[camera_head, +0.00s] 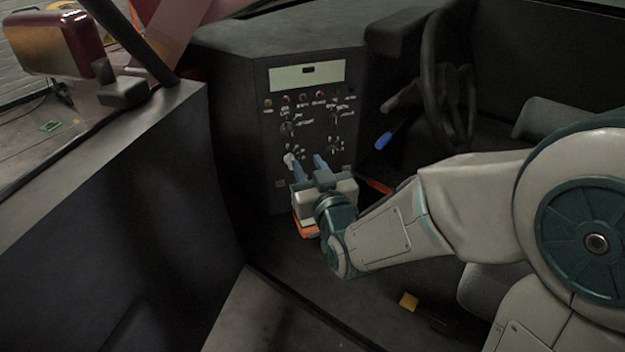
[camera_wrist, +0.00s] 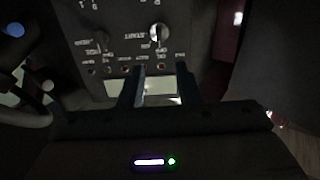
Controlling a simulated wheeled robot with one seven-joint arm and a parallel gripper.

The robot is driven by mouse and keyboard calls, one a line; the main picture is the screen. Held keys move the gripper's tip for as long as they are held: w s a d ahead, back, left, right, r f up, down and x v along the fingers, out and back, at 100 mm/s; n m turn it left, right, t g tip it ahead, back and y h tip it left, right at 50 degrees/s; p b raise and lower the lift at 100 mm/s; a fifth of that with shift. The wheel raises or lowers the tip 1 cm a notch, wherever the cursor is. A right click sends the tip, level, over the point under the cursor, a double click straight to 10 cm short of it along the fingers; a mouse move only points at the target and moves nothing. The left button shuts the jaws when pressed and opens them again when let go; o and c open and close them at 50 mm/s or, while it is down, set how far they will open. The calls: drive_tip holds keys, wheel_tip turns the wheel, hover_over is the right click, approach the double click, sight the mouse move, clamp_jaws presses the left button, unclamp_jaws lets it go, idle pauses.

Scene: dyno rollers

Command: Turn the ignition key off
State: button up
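The dark control panel (camera_head: 312,125) stands left of the steering wheel. A pale, light-catching key or knob (camera_head: 289,158) sticks out at its lower left. The wrist view shows the panel upside down, with a bright round switch (camera_wrist: 158,34) beside the lettering START. I cannot tell for sure which control is the ignition key or how it is turned. My gripper (camera_head: 309,167) is in front of the lower panel, its blue fingers apart, with the pale knob just past the left fingertip. In the wrist view, my gripper (camera_wrist: 162,75) is open, with nothing held between its fingers.
The steering wheel (camera_head: 445,80) and a blue-handled lever (camera_head: 383,141) are right of the panel. A row of small lamps (camera_head: 303,99) runs below a pale display (camera_head: 307,76). A dark door panel (camera_head: 120,180) is at left. A yellow block (camera_head: 408,301) lies on the floor.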

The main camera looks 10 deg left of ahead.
drive_tip(key=shift+b+v, duration=0.75)
drive_tip(key=shift+b, duration=0.05)
drive_tip(key=d+r+m+g+h+p, duration=0.2)
drive_tip(key=d+r+g+h+p, duration=0.15)
drive_tip(key=d+p, duration=0.3)
drive_tip(key=d+r+m+g+h+p, duration=0.1)
drive_tip(key=d+r+g+h+p, duration=0.2)
drive_tip(key=d+p, duration=0.4)
drive_tip(key=s+d+r+m+g+h+p, duration=0.1)
drive_tip(key=s+d+r+m+g+p, duration=0.1)
drive_tip(key=s+d, duration=0.4)
drive_tip(key=s+d+r+m+g+h+p, duration=0.1)
drive_tip(key=s+d+r+g+h+p, duration=0.1)
drive_tip(key=s+d+r+p, duration=0.3)
drive_tip(key=s+d+g+p, duration=0.1)
drive_tip(key=s+d, duration=0.1)
drive_tip(key=s, duration=0.1)
drive_tip(key=shift+s+d+r+m+g, duration=0.3)
drive_tip(key=shift+s+r+m+g, duration=0.05)
drive_tip(key=shift+s+m, duration=0.05)
